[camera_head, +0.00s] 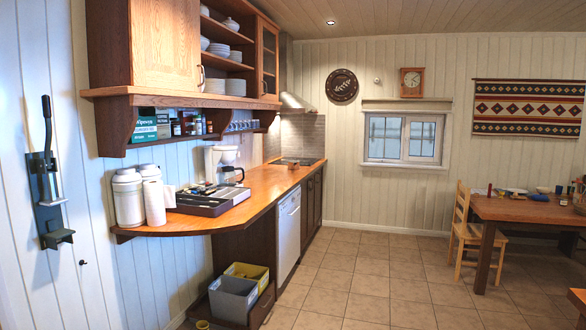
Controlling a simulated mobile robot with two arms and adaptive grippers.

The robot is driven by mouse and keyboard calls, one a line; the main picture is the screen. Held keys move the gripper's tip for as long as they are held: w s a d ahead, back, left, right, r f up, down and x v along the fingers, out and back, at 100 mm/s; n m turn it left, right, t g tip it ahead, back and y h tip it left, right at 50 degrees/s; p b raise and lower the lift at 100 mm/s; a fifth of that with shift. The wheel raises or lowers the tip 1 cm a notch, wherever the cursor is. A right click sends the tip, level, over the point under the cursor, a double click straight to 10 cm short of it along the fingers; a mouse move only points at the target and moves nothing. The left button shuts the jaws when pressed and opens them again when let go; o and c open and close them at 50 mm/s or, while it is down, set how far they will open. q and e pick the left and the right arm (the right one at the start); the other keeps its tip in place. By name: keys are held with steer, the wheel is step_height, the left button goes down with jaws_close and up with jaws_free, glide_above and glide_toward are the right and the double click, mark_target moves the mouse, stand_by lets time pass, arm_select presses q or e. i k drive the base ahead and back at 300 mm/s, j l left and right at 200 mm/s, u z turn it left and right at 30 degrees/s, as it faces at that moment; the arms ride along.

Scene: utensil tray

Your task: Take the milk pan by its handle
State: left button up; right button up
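I cannot make out a milk pan or its handle anywhere in the head view. A dark cooktop (297,161) lies at the far end of the wooden counter, too small and distant to tell what stands on it. A dark utensil tray (200,206) with compartments sits on the near part of the counter, with several utensils in it. Neither of my grippers shows in this view.
The wooden counter (262,188) runs along the left wall. White canisters (128,199), a paper roll (155,203) and a coffee maker (224,160) stand on it. Bins (233,298) sit below. A table (520,210) and chair (461,218) stand right. Tiled floor (370,283) between is clear.

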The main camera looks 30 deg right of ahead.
mark_target(292, 165)
steer(key=i+l+z, duration=0.6)
steer(key=i+l, duration=0.2)
steer(key=i+l+z, duration=0.3)
steer(key=i, duration=0.2)
steer(key=i+l+z, duration=0.1)
steer(key=i+z, duration=0.2)
steer(key=i, duration=0.2)
steer(key=i+z, duration=0.3)
steer(key=i, duration=0.15)
steer(key=i+u, duration=0.15)
steer(key=i, duration=0.8)
steer(key=i+l+u, duration=0.1)
steer(key=i, duration=0.8)
steer(key=i+u, duration=0.2)
steer(key=i, duration=0.4)
steer(key=i+u, duration=0.2)
steer(key=i, duration=0.45)
steer(key=i+l+u, duration=0.15)
steer(key=i, duration=0.45)
